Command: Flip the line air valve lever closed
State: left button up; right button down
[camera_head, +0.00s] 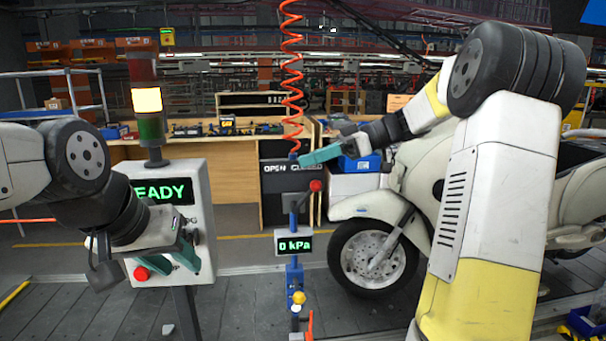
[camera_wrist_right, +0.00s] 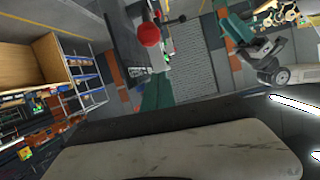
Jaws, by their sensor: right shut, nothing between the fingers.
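The valve lever ends in a red knob (camera_head: 316,186), which sits right of the blue post (camera_head: 293,225), under the word CLOSED on the dark sign (camera_head: 290,172). The post's gauge (camera_head: 293,244) reads 0 kPa. My right gripper (camera_head: 306,160) is shut and empty, above the knob and apart from it. In the right wrist view the red knob (camera_wrist_right: 149,35) shows beyond the teal fingers of my right gripper (camera_wrist_right: 157,93). My left gripper (camera_head: 187,256) is in front of the READY box, away from the lever; its finger gap is unclear.
The grey control box (camera_head: 200,215) shows READY and has a red button (camera_head: 141,273). A signal tower (camera_head: 148,100) with its yellow lamp lit stands above it. A red coiled hose (camera_head: 291,70) hangs over the post. A cream scooter (camera_head: 375,210) stands close on the right.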

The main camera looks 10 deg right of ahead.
jog(key=v, duration=1)
jog(key=shift+f, duration=0.4)
jog(key=shift+d, duration=0.1)
jog(key=s+a+f+m+h, duration=0.4)
jog(key=s+a+m+h, duration=0.25)
jog(key=s+a, duration=0.2)
jog(key=s+d+f+m+t+h, duration=0.1)
jog(key=s+f+m+t+h, duration=0.1)
jog(key=s, duration=0.4)
jog(key=s+d+f+m+t+h, duration=0.1)
jog(key=s+f+m+t+h, duration=0.2)
jog(key=s+f+m, duration=0.3)
jog(key=shift+s+m+t, duration=0.4)
jog(key=shift+s+m, duration=0.25)
jog(key=shift+s, duration=0.15)
jog(key=shift+h, duration=0.25)
